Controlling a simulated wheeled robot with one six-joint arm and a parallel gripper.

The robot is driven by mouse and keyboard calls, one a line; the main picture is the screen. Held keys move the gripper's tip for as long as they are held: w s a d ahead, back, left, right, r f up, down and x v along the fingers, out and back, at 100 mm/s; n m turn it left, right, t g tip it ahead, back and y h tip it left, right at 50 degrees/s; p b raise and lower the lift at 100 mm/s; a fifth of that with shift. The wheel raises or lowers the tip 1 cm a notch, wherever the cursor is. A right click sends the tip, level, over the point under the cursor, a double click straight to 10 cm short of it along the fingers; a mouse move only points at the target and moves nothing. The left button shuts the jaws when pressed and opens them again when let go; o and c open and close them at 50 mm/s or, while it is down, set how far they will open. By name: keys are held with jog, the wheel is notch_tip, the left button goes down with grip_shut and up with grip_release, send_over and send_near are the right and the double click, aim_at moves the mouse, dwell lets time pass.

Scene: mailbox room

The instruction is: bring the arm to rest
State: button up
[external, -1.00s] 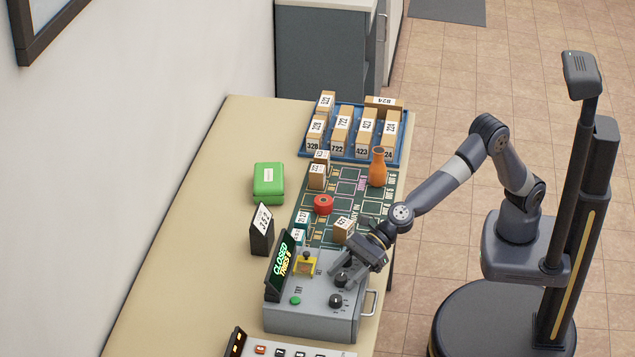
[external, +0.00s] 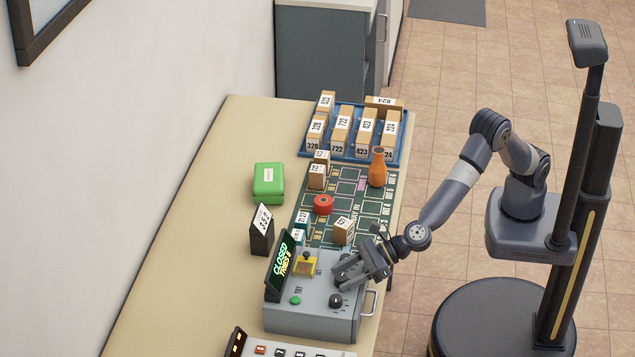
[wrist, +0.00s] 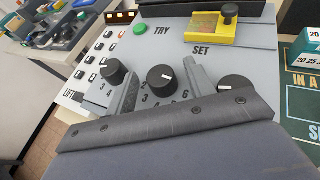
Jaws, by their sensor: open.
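My gripper (external: 347,277) is open, low over the right part of a grey control box (external: 307,315) on the table. In the wrist view, its two fingers stand apart on either side of a black dial (wrist: 161,79). I cannot tell whether they touch it. Two more black dials show there, one at the left (wrist: 114,72) and one at the right (wrist: 236,86), partly hidden by my gripper. The box's dark display (external: 283,262) reads CLOSED, TRIES 8.
The box has a green button (external: 295,300) and a side handle (external: 371,302). A blue tray (external: 404,150) holds several numbered blocks.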

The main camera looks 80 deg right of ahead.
jog(key=shift+s+a+r+m+t+h+p, duration=0.15)
jog(key=shift+m+h+p, duration=0.15)
jog(key=shift+p, duration=0.55)
jog(key=shift+w+d+m+t+h+p, duration=0.1)
jog(key=shift+m+h+p, duration=0.2)
jog(key=shift+p, duration=0.5)
jog(key=shift+s+a+r+m+t+h+p, duration=0.15)
jog(key=shift+m+h+p, duration=0.15)
jog(key=shift+p, duration=0.55)
jog(key=shift+s+d+f, duration=0.1)
jog(key=shift+d+f, duration=0.05)
jog(key=shift+b+v, duration=0.9)
jog(key=shift+v, duration=1.45)
jog(key=shift+f, duration=0.1)
